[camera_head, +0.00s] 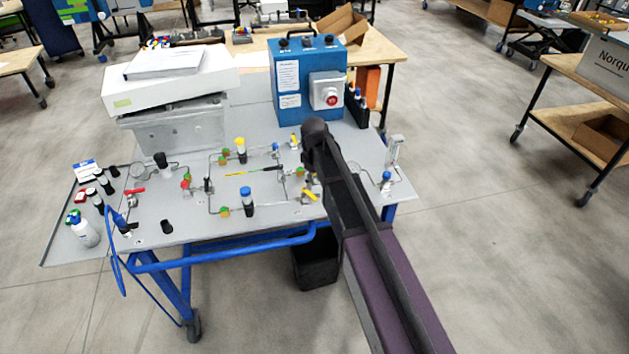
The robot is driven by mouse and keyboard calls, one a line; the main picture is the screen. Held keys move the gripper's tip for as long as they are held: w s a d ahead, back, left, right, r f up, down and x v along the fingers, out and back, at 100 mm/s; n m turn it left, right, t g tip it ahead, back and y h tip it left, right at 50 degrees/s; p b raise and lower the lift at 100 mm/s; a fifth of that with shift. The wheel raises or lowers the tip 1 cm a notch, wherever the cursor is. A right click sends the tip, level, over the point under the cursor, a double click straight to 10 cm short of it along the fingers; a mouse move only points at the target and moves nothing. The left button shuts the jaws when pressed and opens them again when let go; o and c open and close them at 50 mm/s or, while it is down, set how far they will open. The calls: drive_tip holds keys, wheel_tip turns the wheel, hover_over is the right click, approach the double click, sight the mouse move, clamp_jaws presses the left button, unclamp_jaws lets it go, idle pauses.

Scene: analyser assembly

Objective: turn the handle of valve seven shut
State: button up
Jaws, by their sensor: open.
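A grey panel (330,210) on a blue-framed cart carries thin tubing, gauges and several small valves. A yellow valve handle (310,194) sits right of centre, just below the end of my arm. Another yellow handle (294,141) is further back, and a red handle (135,191) is at the left. I cannot read valve numbers, so I cannot tell which is valve seven. My gripper (308,168) is at the dark end of my arm, over the right half of the panel. It is open, but its fingers are mostly hidden and any contact with a handle cannot be made out.
A blue box (308,70) with a red button stands at the panel's back. A white box (170,82) lies on a grey case at the back left. Upright black knobs (247,204) and a gauge stand (394,152) rise from the panel.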

drive_tip(key=shift+r+p, duration=4.2)
drive_tip(key=shift+r, duration=0.3)
drive_tip(key=s+d+f+m+b, duration=0.5)
drive_tip(key=s+d+f+b, duration=0.1)
drive_tip(key=s+d, duration=0.3)
drive_tip(key=s+d+f+m+b, duration=0.5)
drive_tip(key=s+d+f+b, duration=0.1)
drive_tip(key=s+d, duration=0.4)
drive_tip(key=shift+d+m, duration=0.4)
drive_tip(key=shift+d, duration=0.15)
drive_tip(key=shift+w, duration=0.1)
wheel_tip(320, 180, up, 12)
drive_tip(key=n+p, duration=0.8)
drive_tip(key=p, duration=0.4)
hover_over(312, 196)
drive_tip(key=shift+w, duration=0.1)
drive_tip(key=shift+f, duration=0.15)
wheel_tip(312, 196, down, 14)
drive_tip(key=b, duration=1.4)
drive_tip(key=shift+r, duration=0.2)
